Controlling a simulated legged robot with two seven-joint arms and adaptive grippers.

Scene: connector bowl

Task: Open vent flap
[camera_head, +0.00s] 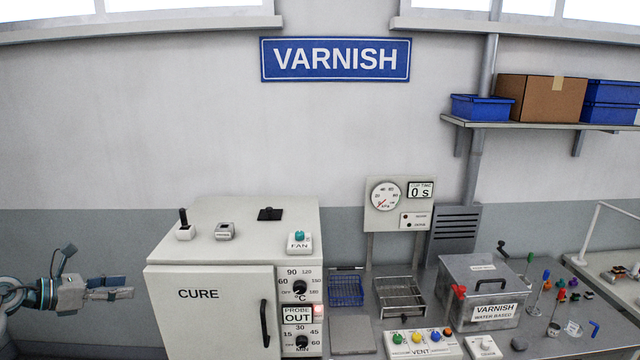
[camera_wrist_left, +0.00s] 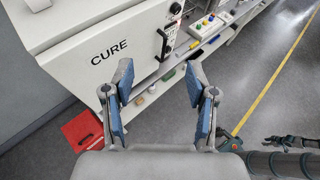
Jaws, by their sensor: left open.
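A white CURE oven (camera_head: 205,325) stands left of centre, its door shut, with a black handle (camera_head: 264,323); its door also shows in the left wrist view (camera_wrist_left: 95,75). On its top are a small black flap-like plate (camera_head: 270,214), a black lever on a white base (camera_head: 185,227) and a small grey block (camera_head: 225,231). I cannot tell for sure which is the vent flap. My left gripper (camera_head: 128,288) is open and empty, left of the oven and below its top. Its spread fingers (camera_wrist_left: 160,95) show in the wrist view. A dark arm end, seemingly my right gripper (camera_wrist_left: 290,142), shows lower right there, its jaws unclear.
A FAN switch (camera_head: 299,243) sits at the oven top's front right. A VENT button box (camera_head: 423,342), wire baskets (camera_head: 400,297) and a metal varnish tank (camera_head: 482,290) stand on the bench to the right. Red flat objects (camera_wrist_left: 84,130) lie low at left in the wrist view.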

